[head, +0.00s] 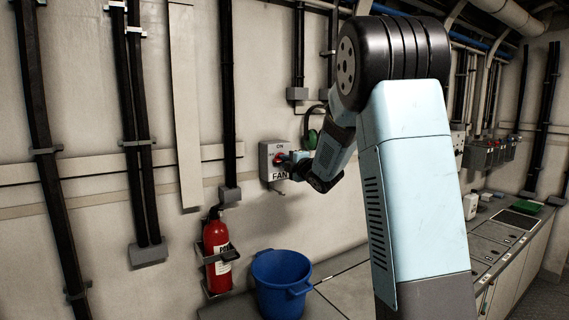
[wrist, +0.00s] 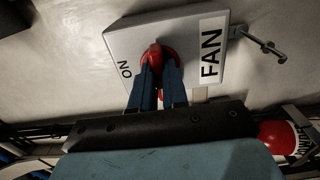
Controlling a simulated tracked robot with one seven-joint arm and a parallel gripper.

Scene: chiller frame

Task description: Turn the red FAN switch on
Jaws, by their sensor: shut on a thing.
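The FAN switch box (head: 268,162) is a grey box on the wall, with "ON" at its top and "FAN" on a label at its bottom. The red switch (head: 279,158) is on its front, partly hidden by my gripper. In the wrist view the box (wrist: 205,40) appears turned sideways, with the red switch (wrist: 156,54) between my fingertips. My gripper (wrist: 158,70) has its two blue fingers shut on the red switch handle. In the head view my gripper (head: 291,160) reaches the box from the right. The handle's exact angle is hard to tell.
A red fire extinguisher (head: 217,252) hangs on the wall below left of the box. A blue bucket (head: 281,284) stands below. A bench with panels (head: 497,245) runs along the right. Vertical black pipes (head: 137,130) line the wall. A small metal lever (wrist: 265,44) sticks out beside the box.

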